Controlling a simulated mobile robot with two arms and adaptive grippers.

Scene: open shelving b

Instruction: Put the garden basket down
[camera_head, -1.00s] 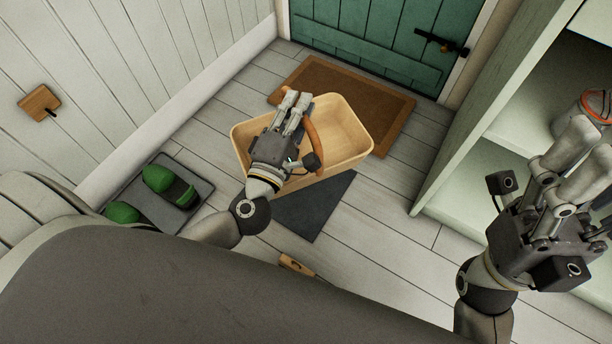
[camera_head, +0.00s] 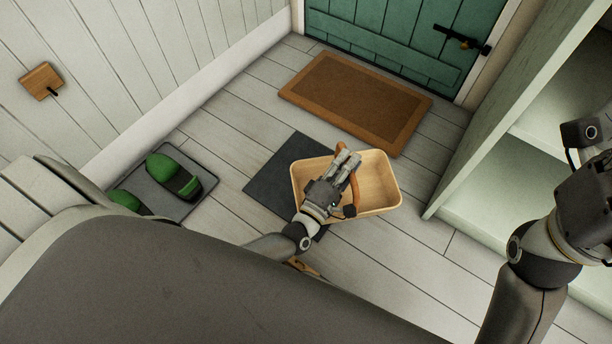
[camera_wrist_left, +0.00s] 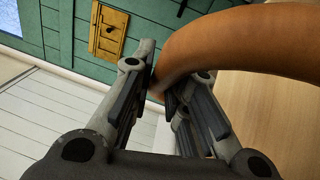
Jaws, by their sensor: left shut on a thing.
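The garden basket (camera_head: 380,183) is a pale wooden tub with rounded corners and an arched orange-brown handle. In the head view it is at the centre, and it looks empty where I can see in. My left gripper (camera_head: 347,164) is shut on the handle, above the basket. In the left wrist view the handle (camera_wrist_left: 225,40) passes between the fingers (camera_wrist_left: 160,85). The basket overlaps a dark grey mat (camera_head: 272,178) in the picture; I cannot tell whether its bottom touches anything. My right gripper (camera_head: 590,190) is at the right edge, its fingers cut off by the frame.
A brown doormat (camera_head: 355,100) lies before the green door (camera_head: 400,40). Green shoes (camera_head: 172,178) stand on a grey tray (camera_head: 200,200) at left. Pale shelving (camera_head: 490,140) stands at right. Bare plank floor lies between the mats and the shelving.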

